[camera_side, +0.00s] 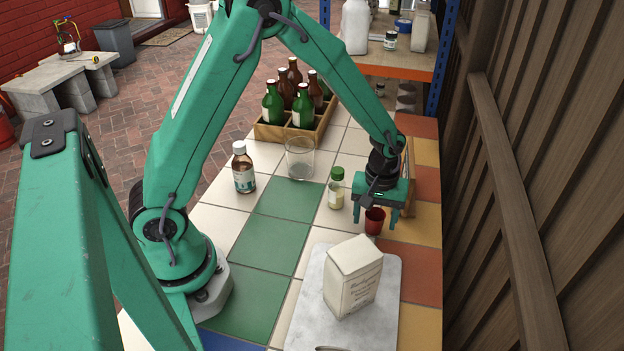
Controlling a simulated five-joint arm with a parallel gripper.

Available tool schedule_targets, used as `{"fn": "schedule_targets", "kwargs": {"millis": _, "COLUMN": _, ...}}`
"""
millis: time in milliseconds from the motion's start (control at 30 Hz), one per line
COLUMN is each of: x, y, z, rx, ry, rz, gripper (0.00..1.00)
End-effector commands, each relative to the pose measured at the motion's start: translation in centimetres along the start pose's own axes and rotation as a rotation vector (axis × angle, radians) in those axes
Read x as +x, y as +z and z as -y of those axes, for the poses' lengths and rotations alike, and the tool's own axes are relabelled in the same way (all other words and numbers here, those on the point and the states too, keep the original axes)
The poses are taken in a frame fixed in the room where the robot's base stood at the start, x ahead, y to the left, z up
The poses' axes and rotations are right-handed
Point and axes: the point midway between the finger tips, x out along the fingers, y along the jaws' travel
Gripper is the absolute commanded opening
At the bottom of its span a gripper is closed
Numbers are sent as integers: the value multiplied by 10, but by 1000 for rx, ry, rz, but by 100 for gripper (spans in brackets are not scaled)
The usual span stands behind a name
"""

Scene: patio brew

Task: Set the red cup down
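The small red cup (374,224) is upright at the right side of the tiled table, just behind the marble board. My gripper (376,217) points down over it, with one finger to the left of the cup and one to the right. The fingers look spread wider than the cup, with a gap on each side, so the gripper appears open. The cup's base looks to be at the tile surface, though its exact contact is hard to see.
A white carton (352,277) stands on the marble board (304,318) in front. A green-capped jar (337,189), a clear glass (300,160) and a brown bottle (243,170) stand to the left. A wooden crate (268,132) of bottles is behind. Green tiles (262,243) are clear.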

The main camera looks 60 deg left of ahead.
Motion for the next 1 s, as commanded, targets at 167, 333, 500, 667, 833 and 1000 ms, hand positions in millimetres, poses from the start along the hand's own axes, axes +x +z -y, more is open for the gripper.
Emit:
{"fn": "schedule_targets", "kwargs": {"millis": 167, "x": -1, "y": 0, "z": 0, "rx": 0, "ry": 0, "rz": 0, "gripper": 63}}
{"fn": "schedule_targets", "kwargs": {"millis": 333, "x": -6, "y": 0, "z": 0, "rx": 0, "ry": 1, "rz": -1, "gripper": 63}}
{"fn": "schedule_targets", "kwargs": {"millis": 500, "x": -21, "y": 0, "z": 0, "rx": 0, "ry": 2, "rz": -2, "gripper": 63}}
{"fn": "schedule_targets", "kwargs": {"millis": 667, "x": -43, "y": -1, "z": -1, "rx": 0, "ry": 4, "rz": -3, "gripper": 63}}
{"fn": "schedule_targets", "kwargs": {"millis": 833, "x": -72, "y": -1, "z": -1, "rx": 0, "ry": 4, "rz": -3, "gripper": 63}}
{"fn": "schedule_targets", "kwargs": {"millis": 1000, "x": -98, "y": -1, "z": 0, "rx": 0, "ry": 3, "rz": -3, "gripper": 63}}
